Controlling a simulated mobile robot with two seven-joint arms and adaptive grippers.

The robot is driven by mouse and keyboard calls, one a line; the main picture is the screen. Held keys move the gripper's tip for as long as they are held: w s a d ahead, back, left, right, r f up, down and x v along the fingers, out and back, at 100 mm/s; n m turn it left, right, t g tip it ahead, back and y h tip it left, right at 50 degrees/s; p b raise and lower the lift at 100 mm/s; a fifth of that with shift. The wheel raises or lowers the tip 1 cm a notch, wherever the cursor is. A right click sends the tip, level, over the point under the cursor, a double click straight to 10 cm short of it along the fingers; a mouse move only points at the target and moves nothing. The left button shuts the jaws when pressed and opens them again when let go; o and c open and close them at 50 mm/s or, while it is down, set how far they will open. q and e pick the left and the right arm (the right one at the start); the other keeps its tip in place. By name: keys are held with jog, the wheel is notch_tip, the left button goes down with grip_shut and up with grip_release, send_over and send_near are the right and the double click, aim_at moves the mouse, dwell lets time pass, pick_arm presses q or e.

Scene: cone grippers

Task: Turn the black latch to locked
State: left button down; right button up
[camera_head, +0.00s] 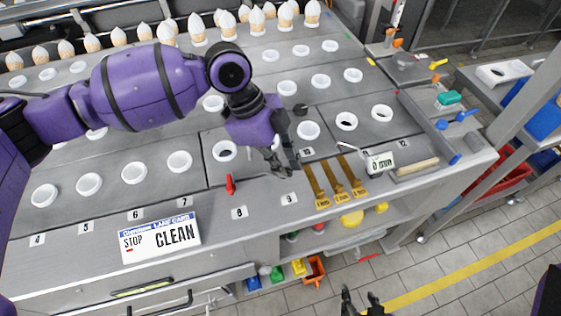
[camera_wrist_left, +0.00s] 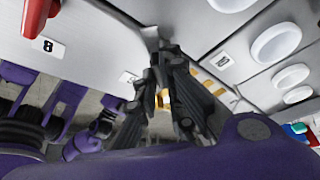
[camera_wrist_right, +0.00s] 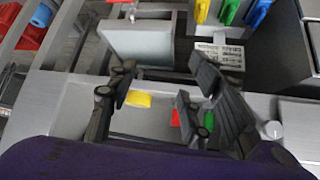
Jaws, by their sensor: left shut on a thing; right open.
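My left gripper (camera_head: 287,168) reaches down to the worktop's front part, close to label 9. Its dark fingers are shut on a small dark thing that I take to be the black latch. The fingers hide nearly all of it, so I cannot tell which way it points. In the left wrist view the fingers (camera_wrist_left: 163,62) come together against the pale worktop. A red latch (camera_head: 230,184) stands apart to the left, near label 8, and also shows in the left wrist view (camera_wrist_left: 40,15). My right gripper (camera_head: 361,300) is open and empty, low in front of the counter.
Rows of white ring holders (camera_head: 180,161) fill the worktop, with white-topped cones (camera_head: 257,20) behind. Tan strips (camera_head: 335,182) and a small white labelled container (camera_head: 380,162) lie right of the left gripper. A shelf below holds coloured items.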

pick_arm(q)
jog(key=m, duration=0.2)
jog(key=m+g+y+b, duration=0.1)
jog(key=m, duration=0.1)
jog(key=shift+w+d+f+m+g, duration=0.1)
jog(key=shift+d+m+g, duration=0.05)
jog(key=shift+m+g, duration=0.15)
jog(key=m+g+y, duration=0.1)
jog(key=m, duration=0.3)
jog(key=shift+b, duration=0.35)
jog(key=shift+w+m, duration=0.1)
jog(key=shift+m, duration=0.2)
jog(key=c, duration=1.9)
grip_release()
jog(key=shift+o, duration=0.2)
jog(key=v, duration=1.2)
jog(key=shift+d, duration=0.25)
